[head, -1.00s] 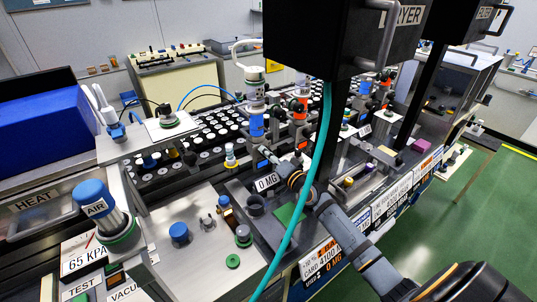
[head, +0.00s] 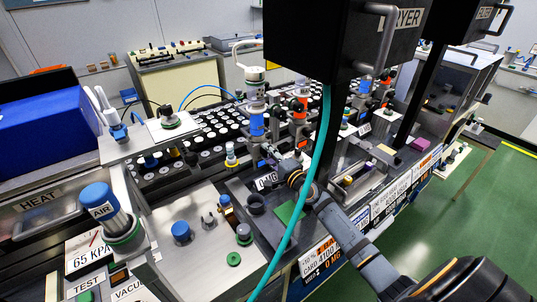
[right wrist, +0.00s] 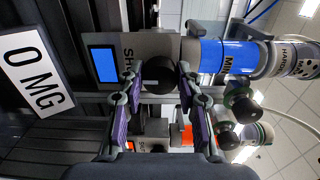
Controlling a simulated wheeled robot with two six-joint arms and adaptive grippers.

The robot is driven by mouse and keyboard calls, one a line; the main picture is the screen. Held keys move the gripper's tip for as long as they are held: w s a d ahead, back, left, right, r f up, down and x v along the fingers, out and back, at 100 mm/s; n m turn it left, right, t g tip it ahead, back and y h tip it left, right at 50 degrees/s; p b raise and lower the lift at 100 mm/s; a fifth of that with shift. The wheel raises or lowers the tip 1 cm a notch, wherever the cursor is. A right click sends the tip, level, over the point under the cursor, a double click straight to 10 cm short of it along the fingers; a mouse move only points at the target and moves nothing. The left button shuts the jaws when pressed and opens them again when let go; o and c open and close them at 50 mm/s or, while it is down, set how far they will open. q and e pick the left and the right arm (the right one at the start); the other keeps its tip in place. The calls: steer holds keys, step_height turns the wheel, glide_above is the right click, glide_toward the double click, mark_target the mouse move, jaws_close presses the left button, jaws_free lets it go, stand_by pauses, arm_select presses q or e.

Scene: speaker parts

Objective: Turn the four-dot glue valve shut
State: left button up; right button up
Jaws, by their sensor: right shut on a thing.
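My right gripper (head: 272,153) reaches in from the lower right to the glue station at the middle of the head view. In the right wrist view its two fingers (right wrist: 160,76) are closed around a dark round valve knob (right wrist: 158,75). The knob sits on a grey block with lettering that begins "SH", beside a small blue display (right wrist: 103,64). A blue-banded glue cartridge (right wrist: 212,56) joins the block; it stands upright in the head view (head: 257,125). I see no dots on the knob. My left gripper is out of view.
A second, orange-banded cartridge (head: 299,127) stands close to the right. A teal hose (head: 318,165) hangs in front of my right arm. A dark dryer box (head: 320,45) overhangs the station.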

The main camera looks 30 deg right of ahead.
stand_by(0.4)
steer(key=o, duration=1.2)
steer(key=shift+c, duration=0.2)
